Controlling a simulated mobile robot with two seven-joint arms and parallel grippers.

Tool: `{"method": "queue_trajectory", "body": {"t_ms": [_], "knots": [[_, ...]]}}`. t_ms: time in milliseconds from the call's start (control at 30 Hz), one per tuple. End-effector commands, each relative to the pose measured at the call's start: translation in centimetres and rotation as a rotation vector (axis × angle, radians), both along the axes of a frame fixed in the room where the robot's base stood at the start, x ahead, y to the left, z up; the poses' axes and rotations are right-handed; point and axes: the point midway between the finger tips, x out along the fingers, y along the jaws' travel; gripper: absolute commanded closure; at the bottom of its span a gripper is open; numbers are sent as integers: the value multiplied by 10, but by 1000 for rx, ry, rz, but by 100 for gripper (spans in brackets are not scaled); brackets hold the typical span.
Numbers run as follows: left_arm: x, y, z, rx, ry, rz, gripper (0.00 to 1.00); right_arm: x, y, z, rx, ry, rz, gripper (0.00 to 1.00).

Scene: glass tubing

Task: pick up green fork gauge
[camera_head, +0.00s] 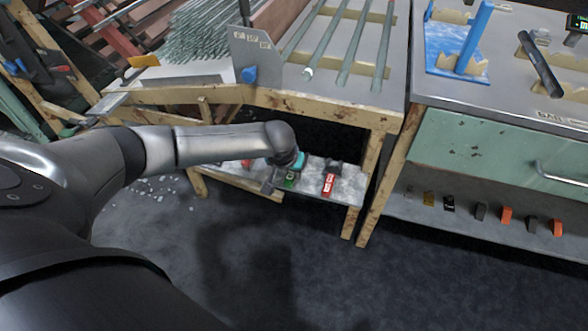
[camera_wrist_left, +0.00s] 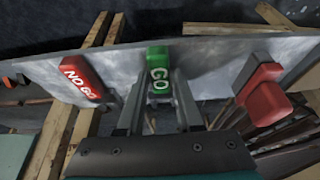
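The green fork gauge (camera_wrist_left: 158,62), marked GO, rests on the lower shelf in the middle of the left wrist view. In the head view a small part of the green fork gauge (camera_head: 290,178) shows beside my left gripper (camera_head: 280,183), which hides much of it. In the left wrist view my left gripper (camera_wrist_left: 160,92) is open, with one finger on each side of the gauge's near end. I cannot tell whether either finger touches it. My right gripper is not in view.
A red NO GO gauge (camera_head: 329,183) lies on the same shelf (camera_head: 348,190); it also shows in the left wrist view (camera_wrist_left: 82,78). Another red tool (camera_wrist_left: 262,95) is on the gripper's other side. The workbench top (camera_head: 330,95) is above, with wooden legs (camera_head: 374,180) nearby.

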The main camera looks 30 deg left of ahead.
Motion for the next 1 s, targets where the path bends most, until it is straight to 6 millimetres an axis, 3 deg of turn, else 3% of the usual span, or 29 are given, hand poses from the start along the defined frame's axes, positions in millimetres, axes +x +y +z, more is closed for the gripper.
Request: {"method": "queue_trajectory", "body": {"t_ms": [33,300,1000], "knots": [[0,0,0,0,0,0,72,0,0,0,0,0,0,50],[0,0,0,0,0,0,100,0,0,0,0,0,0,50],[0,0,6,-1,-1,0,100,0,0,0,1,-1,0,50]]}}
